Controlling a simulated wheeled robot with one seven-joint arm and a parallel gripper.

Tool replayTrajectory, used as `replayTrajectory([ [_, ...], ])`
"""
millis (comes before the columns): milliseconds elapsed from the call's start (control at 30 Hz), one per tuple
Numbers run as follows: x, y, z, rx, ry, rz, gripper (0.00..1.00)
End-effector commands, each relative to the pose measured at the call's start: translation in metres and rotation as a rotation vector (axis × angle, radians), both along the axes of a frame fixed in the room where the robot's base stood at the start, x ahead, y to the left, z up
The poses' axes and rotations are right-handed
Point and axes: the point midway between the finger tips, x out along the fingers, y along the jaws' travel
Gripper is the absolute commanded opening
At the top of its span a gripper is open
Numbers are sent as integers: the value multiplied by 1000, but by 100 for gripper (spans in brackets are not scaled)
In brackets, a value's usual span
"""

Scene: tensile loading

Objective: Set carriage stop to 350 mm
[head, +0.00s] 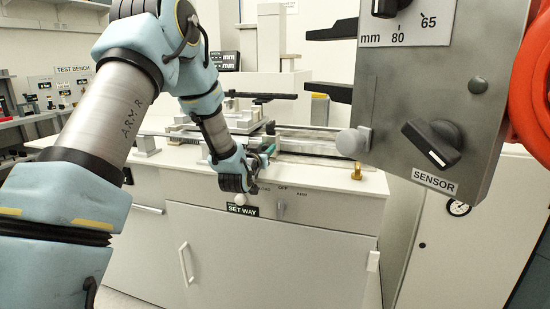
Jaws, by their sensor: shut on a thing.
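My gripper (264,162) is at the front edge of the white bench top, just in front of the slide rails (310,140). It is shut on a small part there, which looks like the carriage stop but is mostly hidden by the fingers and wrist. Small teal pieces show around the fingertips. The metal carriage assembly (240,118) sits behind my wrist on the bench. No millimetre scale for the stop can be read from here.
A grey panel (405,120) with black knobs and a SENSOR label hangs close at the right, beside a red round part (535,95). A SET WAY label (242,210) and a small switch are on the cabinet front below my gripper. A brass piece (357,170) stands on the bench's right.

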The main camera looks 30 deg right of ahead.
Motion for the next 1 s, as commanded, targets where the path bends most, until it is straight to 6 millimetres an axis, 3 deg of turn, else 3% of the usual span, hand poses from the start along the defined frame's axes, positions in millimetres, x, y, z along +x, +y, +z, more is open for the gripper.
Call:
replayTrajectory([
  [267,0,0,0,1,1,-1,0],
  [300,0,0,0,1,1,-2,41],
  [500,0,0,0,1,1,-2,64],
  [800,-2,1,0,1,1,-2,65],
  [1000,-21,19,-2,2,1,-2,65],
])
